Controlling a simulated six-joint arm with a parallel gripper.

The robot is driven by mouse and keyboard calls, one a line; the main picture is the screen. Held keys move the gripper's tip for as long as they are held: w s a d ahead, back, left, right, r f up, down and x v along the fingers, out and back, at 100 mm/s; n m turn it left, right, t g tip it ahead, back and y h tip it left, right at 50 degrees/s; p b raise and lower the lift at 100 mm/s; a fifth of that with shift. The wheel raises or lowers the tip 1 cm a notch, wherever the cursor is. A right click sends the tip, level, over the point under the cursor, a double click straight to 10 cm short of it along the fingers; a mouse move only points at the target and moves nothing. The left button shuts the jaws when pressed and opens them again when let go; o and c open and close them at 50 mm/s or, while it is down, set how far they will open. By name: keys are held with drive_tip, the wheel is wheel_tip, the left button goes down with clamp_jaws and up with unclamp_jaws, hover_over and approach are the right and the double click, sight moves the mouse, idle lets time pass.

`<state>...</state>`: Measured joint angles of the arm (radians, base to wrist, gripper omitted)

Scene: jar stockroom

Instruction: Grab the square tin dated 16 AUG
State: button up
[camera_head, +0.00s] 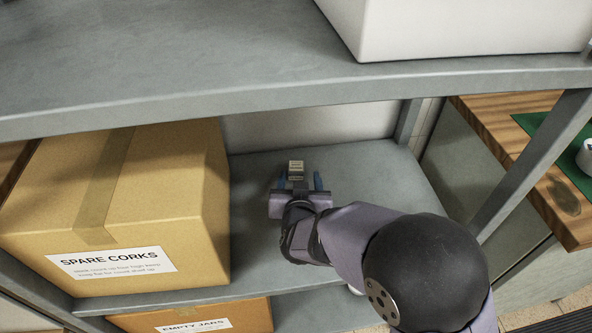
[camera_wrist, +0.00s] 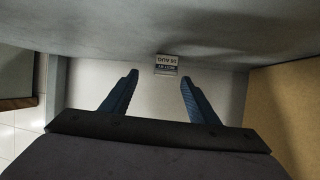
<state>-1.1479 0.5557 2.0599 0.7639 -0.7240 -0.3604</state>
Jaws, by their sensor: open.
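A small tin (camera_head: 296,165) with a pale label stands on the grey lower shelf, just beyond my gripper. In the wrist view the tin (camera_wrist: 166,64) shows small, with a label upside down that appears to read "16 AUG". My gripper (camera_head: 299,180) is open, with its blue fingers apart. In the wrist view the tin is seen past the fingertips of my gripper (camera_wrist: 159,77), in line with the gap and slightly right of its middle. Nothing is between the fingers. Most of the tin's body is hidden or too small to make out.
A large cardboard box marked "SPARE CORKS" (camera_head: 150,190) stands left of my gripper. An "EMPTY JARS" box (camera_head: 240,318) is below. The upper shelf (camera_head: 200,60) overhangs the space and holds a white box (camera_head: 450,25). The shelf right of the tin is bare.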

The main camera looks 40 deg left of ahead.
sight(296, 172)
drive_tip(key=shift+s+a+t, duration=0.25)
drive_tip(key=shift+a+t, duration=0.05)
drive_tip(key=shift+b+x, duration=0.7)
drive_tip(key=shift+x, duration=3)
drive_tip(key=shift+s+f, duration=0.1)
drive_tip(key=shift+f, duration=0.05)
drive_tip(key=shift+c, duration=0.6)
drive_tip(key=c, duration=1)
